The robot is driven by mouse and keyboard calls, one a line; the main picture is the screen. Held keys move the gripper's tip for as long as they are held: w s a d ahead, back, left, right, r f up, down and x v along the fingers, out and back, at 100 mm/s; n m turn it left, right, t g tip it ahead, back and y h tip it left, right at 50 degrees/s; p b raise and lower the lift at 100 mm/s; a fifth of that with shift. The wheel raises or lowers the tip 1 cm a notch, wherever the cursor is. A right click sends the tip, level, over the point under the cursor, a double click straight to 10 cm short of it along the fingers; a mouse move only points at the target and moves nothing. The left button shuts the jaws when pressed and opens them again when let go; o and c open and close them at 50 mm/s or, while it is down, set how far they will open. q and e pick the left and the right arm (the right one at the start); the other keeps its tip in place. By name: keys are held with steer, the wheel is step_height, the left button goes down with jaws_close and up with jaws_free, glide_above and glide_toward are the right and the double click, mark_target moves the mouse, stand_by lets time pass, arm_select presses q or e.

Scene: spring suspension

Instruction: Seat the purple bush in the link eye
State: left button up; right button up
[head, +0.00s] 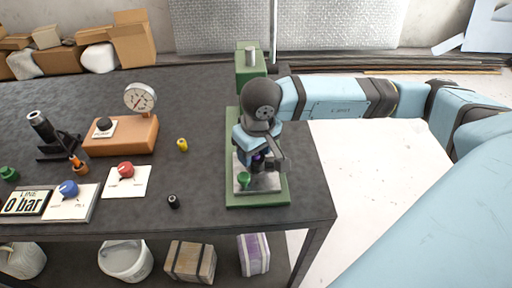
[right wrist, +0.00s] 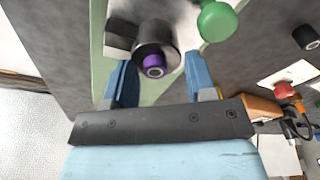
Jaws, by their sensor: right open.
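The purple bush (right wrist: 153,65) shows in the right wrist view at the face of a dark round part (right wrist: 157,38), which may be the link eye. I cannot tell how deep the bush sits. In the head view a bit of the purple bush (head: 257,157) shows beneath my wrist, over the green press (head: 234,197). My right gripper (right wrist: 160,64) is open, with its blue fingers on either side of the bush and a visible gap to each. In the head view the right gripper (head: 264,160) is partly hidden by my own wrist. My left gripper is not in view.
A green knob (right wrist: 219,20) stands beside the dark part. A yellow bush (head: 182,145) and a black bush (head: 173,201) stand on the dark table (head: 205,175) left of the press. A gauge (head: 140,98), a red knob (head: 125,170) and a blue knob (head: 69,188) are farther left.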

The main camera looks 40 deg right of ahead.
mark_target(259, 161)
steer(key=shift+r+p, duration=0.35)
steer(key=shift+p, duration=0.2)
step_height(259, 161, up, 12)
steer(key=s+b, duration=0.1)
steer(key=shift+s+d, duration=0.15)
steer(key=shift+d, duration=0.05)
